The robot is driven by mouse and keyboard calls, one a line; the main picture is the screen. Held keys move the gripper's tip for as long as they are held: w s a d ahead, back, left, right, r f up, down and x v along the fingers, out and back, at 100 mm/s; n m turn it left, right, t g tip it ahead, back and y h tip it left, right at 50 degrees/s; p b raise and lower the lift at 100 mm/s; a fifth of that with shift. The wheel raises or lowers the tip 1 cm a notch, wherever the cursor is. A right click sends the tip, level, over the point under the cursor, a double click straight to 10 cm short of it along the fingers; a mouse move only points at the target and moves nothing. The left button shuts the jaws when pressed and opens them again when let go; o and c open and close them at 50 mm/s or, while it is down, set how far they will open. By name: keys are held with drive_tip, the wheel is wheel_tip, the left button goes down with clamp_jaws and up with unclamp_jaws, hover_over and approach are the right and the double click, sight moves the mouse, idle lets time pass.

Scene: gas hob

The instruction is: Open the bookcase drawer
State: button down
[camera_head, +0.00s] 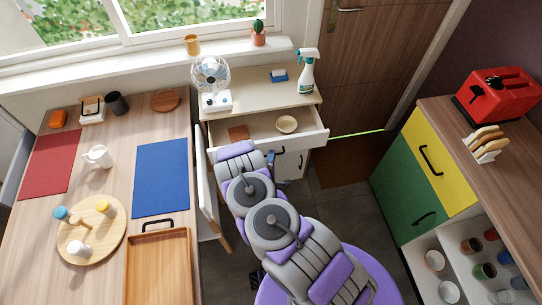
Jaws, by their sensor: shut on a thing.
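The bookcase (244,93) is a pale cabinet under the window, with a wooden top. Its top drawer (312,140) is pulled out, and its inside shows a small cream bowl (287,124) and a brown flat item (238,133). My gripper (272,158) is at the drawer's white front, mostly hidden by my grey and purple arm. It is shut on the drawer's dark handle (280,150), which is only partly visible.
A fan (211,82), a spray bottle (306,72) and a blue sponge (279,76) stand on the bookcase. A wooden table (105,200) is at left. A yellow-and-green cabinet (408,180) is at right.

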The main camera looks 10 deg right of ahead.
drive_tip(key=shift+a+f, duration=0.1)
drive_tip(key=shift+f, duration=0.1)
drive_tip(key=c, duration=1.2)
unclamp_jaws()
drive_tip(key=shift+a, duration=0.1)
drive_tip(key=shift+r, duration=0.1)
drive_tip(key=v, duration=1.7)
drive_tip(key=shift+s+a, duration=0.1)
